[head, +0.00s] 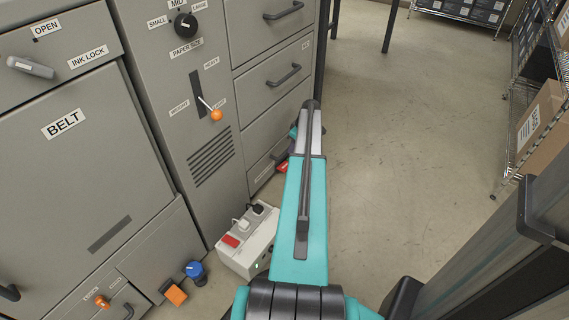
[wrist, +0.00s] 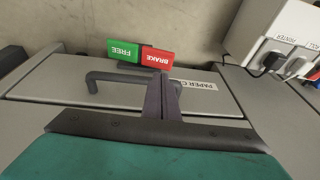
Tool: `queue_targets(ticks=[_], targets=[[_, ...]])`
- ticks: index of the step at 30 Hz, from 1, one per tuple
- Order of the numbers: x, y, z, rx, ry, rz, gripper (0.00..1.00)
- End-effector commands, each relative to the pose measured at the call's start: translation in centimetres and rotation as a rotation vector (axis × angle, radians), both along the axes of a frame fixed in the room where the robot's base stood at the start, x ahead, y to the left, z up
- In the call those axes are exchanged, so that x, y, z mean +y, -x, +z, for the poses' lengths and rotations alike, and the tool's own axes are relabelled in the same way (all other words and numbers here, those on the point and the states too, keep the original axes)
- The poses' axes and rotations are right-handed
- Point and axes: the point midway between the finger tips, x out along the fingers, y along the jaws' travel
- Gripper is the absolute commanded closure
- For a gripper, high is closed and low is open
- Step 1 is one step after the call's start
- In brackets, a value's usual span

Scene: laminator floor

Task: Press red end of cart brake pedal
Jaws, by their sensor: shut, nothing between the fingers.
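The pedal shows in the wrist view with a green end marked FREE (wrist: 124,50) and a red end marked BRAKE (wrist: 158,57), their lettering upside down. In the head view a bit of the red end (head: 283,167) shows low by the cabinet, left of my arm; the green end is not seen there. My gripper (wrist: 159,82) is shut and empty. Its dark fingers point toward the red end and their tips appear close to its near edge; I cannot tell whether they touch. In the head view my arm hides most of the gripper.
A grey handle (wrist: 103,78) and a PAPER label (wrist: 197,85) are on the drawer front behind the fingers. A white power box (head: 247,243) with plugs stands on the floor by the cabinets. The floor (head: 400,130) to the right is clear up to a wire shelf (head: 515,130).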

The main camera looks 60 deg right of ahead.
Motion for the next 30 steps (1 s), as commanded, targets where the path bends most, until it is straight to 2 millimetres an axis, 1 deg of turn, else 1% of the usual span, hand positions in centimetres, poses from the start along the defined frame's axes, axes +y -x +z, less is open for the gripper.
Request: queue_targets(ticks=[9,14,20,30], targets=[[0.0,0.1,0.0,0.000,-0.001,-0.002,1.00],[0.0,-0.1,-0.6,0.001,-0.001,-0.002,1.00],[0.1,-0.6,-2.5,0.001,-0.002,-0.003,1.00],[0.4,-1.8,-7.1,0.001,-0.002,-0.003,1.00]])
